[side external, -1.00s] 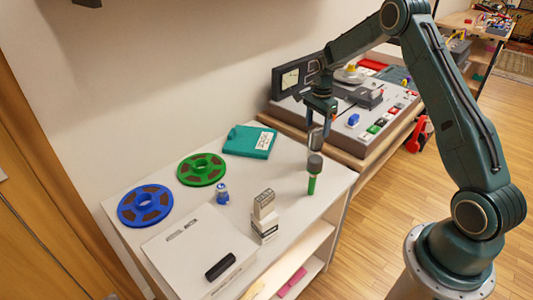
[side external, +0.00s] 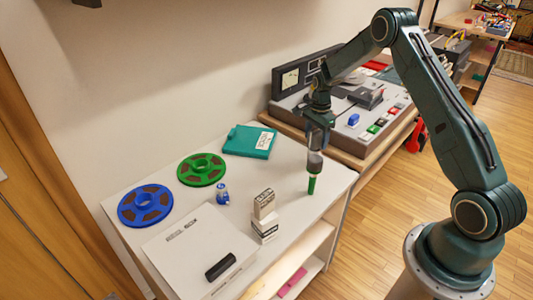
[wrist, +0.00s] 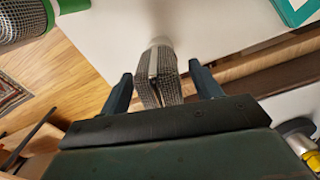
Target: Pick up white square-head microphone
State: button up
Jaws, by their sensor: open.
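The white square-head microphone has a grey mesh head (wrist: 163,80) with a paler band down its middle and a white body (wrist: 160,43) behind it in the wrist view. My gripper (wrist: 163,82) is open, with one finger on each side of the mesh head and gaps showing on both sides. In the side view my gripper (side external: 317,138) is low over the right part of the white table. The microphone there is mostly hidden behind the gripper and a green microphone (side external: 312,185), so I cannot make out its base.
The green microphone (wrist: 65,6) stands close by. A mixing console (side external: 345,125) stands behind.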

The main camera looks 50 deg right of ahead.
grip_shut()
jog(key=shift+r, duration=0.1)
jog(key=shift+r, duration=0.15)
dwell(0.3)
notch_tip(320, 180, up, 20)
dwell(0.6)
dwell(0.5)
